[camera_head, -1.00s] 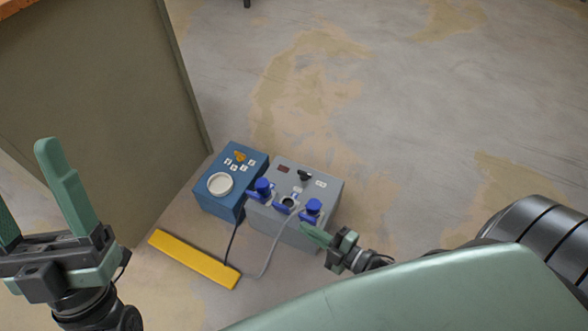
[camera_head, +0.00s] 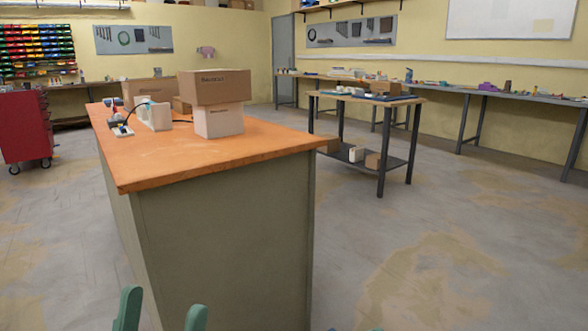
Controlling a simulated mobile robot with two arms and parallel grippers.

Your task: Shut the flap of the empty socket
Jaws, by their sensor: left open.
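The socket boxes and the flap are out of the head view now. My left gripper (camera_head: 162,313) shows only as two green fingertips at the bottom edge. They stand apart with nothing between them, in front of the near side of the workbench. Tiny slivers at the bottom edge, right of the workbench, may be my right gripper's tips; they are too small to read.
A workbench with an orange top (camera_head: 215,150) stands ahead, with cardboard boxes (camera_head: 214,87) on it. A black-legged table (camera_head: 342,97) is behind it, a red cabinet (camera_head: 24,125) at left. The floor (camera_head: 450,230) at right is clear.

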